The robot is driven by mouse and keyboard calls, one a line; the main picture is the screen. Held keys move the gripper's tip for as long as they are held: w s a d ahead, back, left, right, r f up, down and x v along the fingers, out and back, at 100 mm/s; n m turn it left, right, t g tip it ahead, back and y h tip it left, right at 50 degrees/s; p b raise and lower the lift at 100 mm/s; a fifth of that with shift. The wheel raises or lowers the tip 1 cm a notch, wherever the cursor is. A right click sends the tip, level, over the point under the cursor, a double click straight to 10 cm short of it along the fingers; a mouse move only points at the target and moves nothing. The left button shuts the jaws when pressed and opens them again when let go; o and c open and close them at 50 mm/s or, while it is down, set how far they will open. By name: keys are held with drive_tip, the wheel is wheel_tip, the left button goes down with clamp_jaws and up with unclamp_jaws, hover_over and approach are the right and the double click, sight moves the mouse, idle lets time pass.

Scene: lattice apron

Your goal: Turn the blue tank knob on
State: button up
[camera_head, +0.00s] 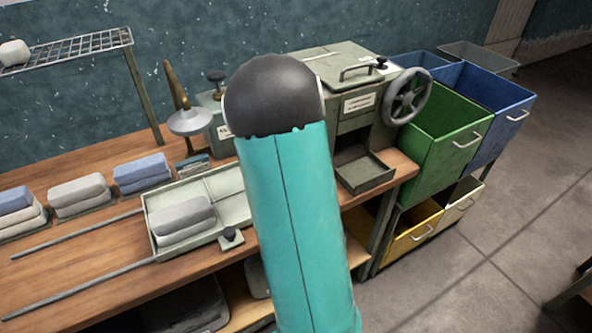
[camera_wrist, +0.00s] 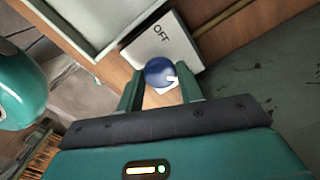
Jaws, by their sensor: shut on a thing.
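In the wrist view, the blue tank knob (camera_wrist: 158,70) is a round dark-blue knob with a small white mark on its right side. It sits at the edge of a pale plate (camera_wrist: 180,50) lettered OFF. My gripper (camera_wrist: 160,80) has one finger on each side of the knob and is shut on it. The white mark points away from the OFF lettering, towards the right finger. Any ON lettering is not visible. In the head view, my teal arm covers the middle, and neither the knob nor my gripper can be made out.
A wooden bench (camera_head: 100,220) carries folded cloth stacks (camera_head: 80,195) and a tray (camera_head: 155,235) with grey cloths. A press-like machine with a handwheel (camera_head: 407,96) stands behind. Green (camera_head: 440,135) and blue (camera_head: 500,110) bins are at right. The floor at right is mostly clear.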

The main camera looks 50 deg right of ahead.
drive_tip(key=o, duration=1)
drive_tip(key=shift+r, duration=0.1)
wheel_tip(320, 180, up, 14)
drive_tip(key=shift+f, duration=0.2)
drive_tip(key=s+a+r+n+t, duration=0.25)
drive_tip(key=a+n, duration=0.45)
drive_tip(key=a, duration=0.4)
drive_tip(key=s+a+r+n+t, duration=0.1)
drive_tip(key=a+r+n, duration=0.2)
drive_tip(key=a+n, duration=0.6)
drive_tip(key=s+a+n+t, duration=0.1)
drive_tip(key=s+a+n, duration=0.3)
drive_tip(key=a, duration=0.3)
drive_tip(key=s+a+f+n+t, duration=0.1)
drive_tip(key=s+a+n, duration=0.4)
drive_tip(key=a+n, duration=0.1)
drive_tip(key=shift+a, duration=0.85)
